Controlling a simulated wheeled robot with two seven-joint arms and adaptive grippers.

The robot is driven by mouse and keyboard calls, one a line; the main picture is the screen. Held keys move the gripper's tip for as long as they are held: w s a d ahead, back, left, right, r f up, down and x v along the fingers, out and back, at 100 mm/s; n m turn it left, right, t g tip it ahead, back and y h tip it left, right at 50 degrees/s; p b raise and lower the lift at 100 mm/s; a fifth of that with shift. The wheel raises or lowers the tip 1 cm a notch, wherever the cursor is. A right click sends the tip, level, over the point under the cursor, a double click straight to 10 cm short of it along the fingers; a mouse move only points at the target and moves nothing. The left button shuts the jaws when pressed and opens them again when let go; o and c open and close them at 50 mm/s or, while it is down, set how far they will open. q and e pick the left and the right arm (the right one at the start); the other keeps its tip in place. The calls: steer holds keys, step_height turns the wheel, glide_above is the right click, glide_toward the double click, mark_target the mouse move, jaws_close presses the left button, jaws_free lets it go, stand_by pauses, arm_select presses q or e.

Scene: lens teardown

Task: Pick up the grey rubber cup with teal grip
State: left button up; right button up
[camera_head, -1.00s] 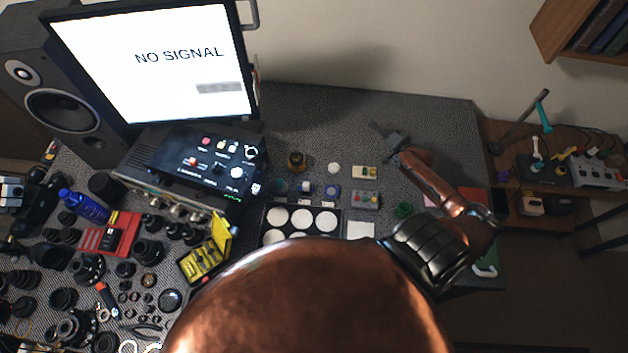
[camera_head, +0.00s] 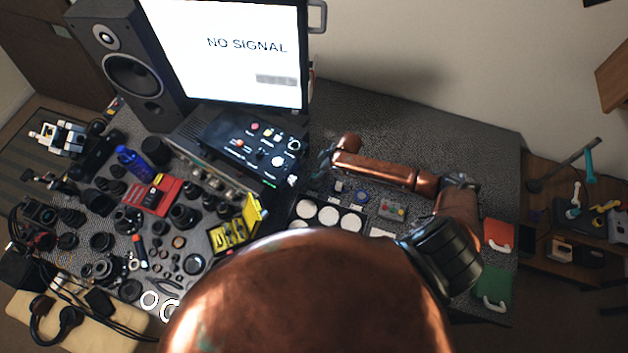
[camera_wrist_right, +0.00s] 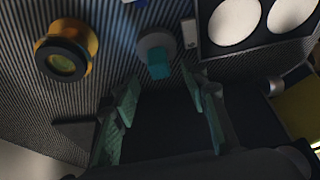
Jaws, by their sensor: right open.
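The grey rubber cup (camera_wrist_right: 157,43) with its teal grip (camera_wrist_right: 158,65) stands on the ribbed mat in the right wrist view, just beyond my fingertips. My right gripper (camera_wrist_right: 165,95) is open, with its teal-padded fingers apart and nothing between them. The teal grip lies roughly in line with the gap between the fingers. In the head view my right gripper (camera_head: 324,162) is over the table near the control panel, and I cannot make out the cup there. My left gripper is not in view.
A brass and black ring-shaped item (camera_wrist_right: 66,50) stands left of the cup. A black tray (camera_wrist_right: 232,53) with white discs is at its right. In the head view, the dark control panel (camera_head: 225,145) and yellow case (camera_head: 252,213) are nearby. The back right of the table is clear.

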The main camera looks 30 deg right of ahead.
steer(key=x, duration=0.4)
steer(key=shift+f, duration=0.15)
steer(key=shift+c, duration=0.3)
jaws_close()
